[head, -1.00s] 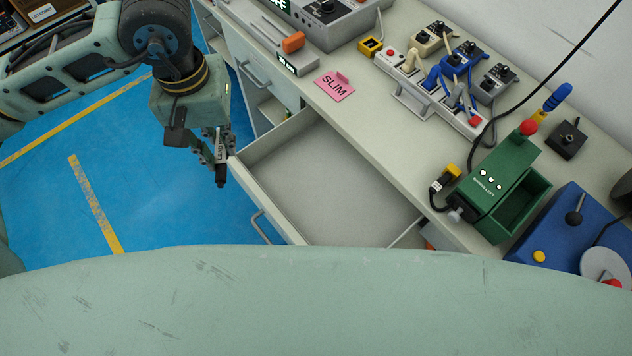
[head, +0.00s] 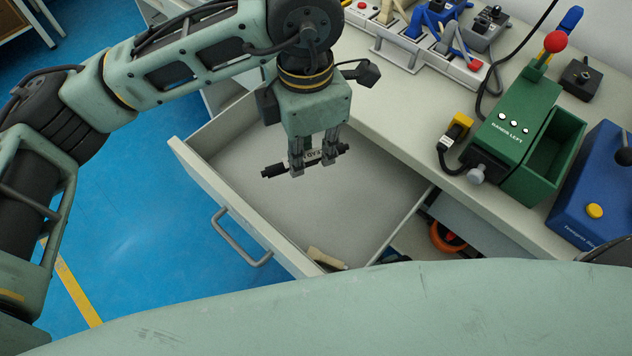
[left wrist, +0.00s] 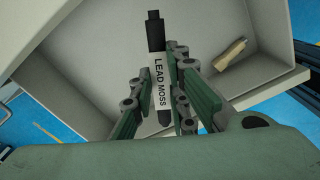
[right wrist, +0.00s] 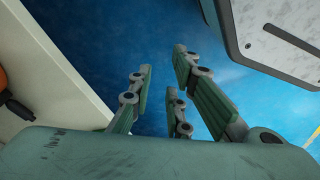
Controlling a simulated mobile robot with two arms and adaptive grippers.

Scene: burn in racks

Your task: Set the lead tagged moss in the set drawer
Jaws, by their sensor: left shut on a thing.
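The lead tagged moss is a black rod with a white label (left wrist: 161,86) reading "LEAD MOSS" in the left wrist view. My left gripper (head: 309,168) is shut on it around the label and holds it level above the open drawer (head: 245,229). The drawer also shows below the rod in the left wrist view (left wrist: 95,75). A small tan piece (head: 326,259) lies inside the drawer at its near corner, and also shows in the left wrist view (left wrist: 230,55). My right gripper (right wrist: 160,85) is open and empty over blue floor, seen only in the right wrist view.
A green box (head: 520,130) stands on the bench (head: 405,110) right of the drawer, with a blue unit (head: 600,190) beside it. An orange and black item (head: 446,238) sits in an opening right of the drawer. Most of the drawer floor is bare.

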